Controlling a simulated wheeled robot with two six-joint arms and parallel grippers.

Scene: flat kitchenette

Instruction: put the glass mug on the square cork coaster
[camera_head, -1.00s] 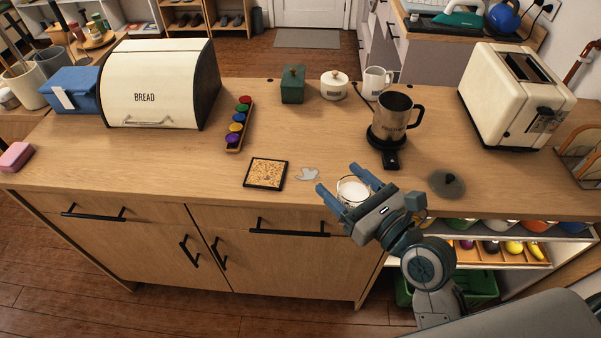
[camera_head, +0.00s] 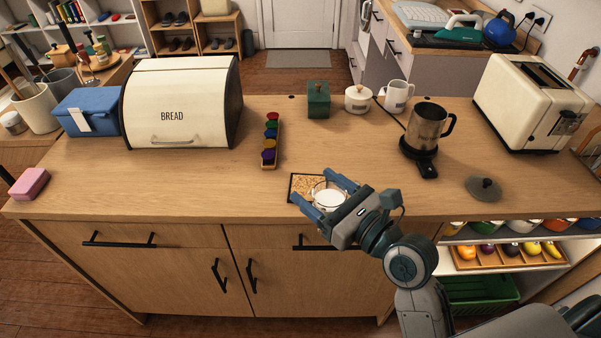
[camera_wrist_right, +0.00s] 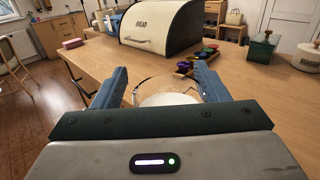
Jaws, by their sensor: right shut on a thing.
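The glass mug (camera_head: 327,195), clear with something white inside, is between the fingers of my right gripper (camera_head: 328,191), which is shut on it. In the right wrist view the mug (camera_wrist_right: 165,88) shows between both blue fingers (camera_wrist_right: 160,85). The square cork coaster (camera_head: 299,183), dark-edged with a speckled tan face, lies near the counter's front edge. The mug and gripper overlap its right and near part in the head view. I cannot tell whether the mug touches it. My left gripper is not in view.
A rack of coloured pods (camera_head: 270,140) stands behind the coaster. The bread box (camera_head: 180,105) is at left. A metal jug (camera_head: 427,126) on its black base and a grey round lid (camera_head: 483,188) are at right. The counter left of the coaster is clear.

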